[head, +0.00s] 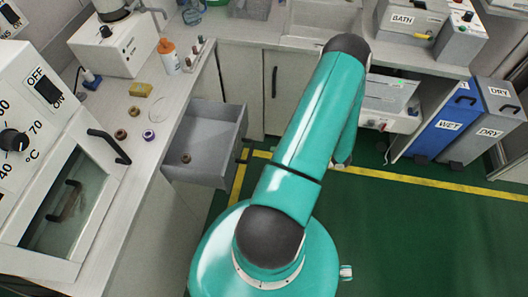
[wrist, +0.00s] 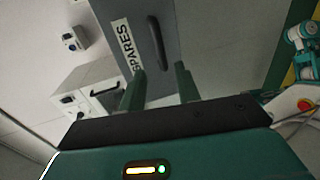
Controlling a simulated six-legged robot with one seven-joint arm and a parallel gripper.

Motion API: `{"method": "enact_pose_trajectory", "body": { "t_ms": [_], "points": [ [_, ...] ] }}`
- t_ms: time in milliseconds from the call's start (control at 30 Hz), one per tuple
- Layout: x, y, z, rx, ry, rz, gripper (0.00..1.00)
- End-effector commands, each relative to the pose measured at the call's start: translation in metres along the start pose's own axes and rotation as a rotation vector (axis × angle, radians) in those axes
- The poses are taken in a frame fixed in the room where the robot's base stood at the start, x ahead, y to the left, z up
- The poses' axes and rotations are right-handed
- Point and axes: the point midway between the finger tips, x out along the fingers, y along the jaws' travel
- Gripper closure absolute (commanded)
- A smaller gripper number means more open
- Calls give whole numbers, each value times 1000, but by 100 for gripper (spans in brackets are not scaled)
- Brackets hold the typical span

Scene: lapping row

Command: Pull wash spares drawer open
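The grey wash spares drawer (head: 208,143) stands pulled out from under the left worktop in the head view, with a small brown ring-like part (head: 186,158) inside. In the wrist view the drawer front (wrist: 128,12) fills the upper middle, with a SPARES label (wrist: 126,45) and a dark bar handle (wrist: 157,43). My gripper (wrist: 160,68) is open, its two green fingers apart. The handle's near end appears between or just beyond the fingertips; I cannot tell if they touch. My gripper is hidden in the head view.
Blue WET (head: 446,125) and grey DRY (head: 484,125) bins stand at right. Green floor (head: 420,235) is clear at lower right.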

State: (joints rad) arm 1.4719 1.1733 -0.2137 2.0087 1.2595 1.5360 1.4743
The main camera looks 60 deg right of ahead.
Motion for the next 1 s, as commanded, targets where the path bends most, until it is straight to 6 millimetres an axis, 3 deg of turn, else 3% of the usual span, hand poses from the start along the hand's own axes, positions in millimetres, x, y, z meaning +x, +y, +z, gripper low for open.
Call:
{"method": "enact_pose_trajectory", "body": {
  "t_ms": [100,267,867,1000],
  "points": [
    [-18,0,0,0,-2,1,67],
    [-29,0,0,0,0,1,67],
    [-29,0,0,-1,1,1,67],
    [-22,13,4,-58,44,-10,67]
  ]
}}
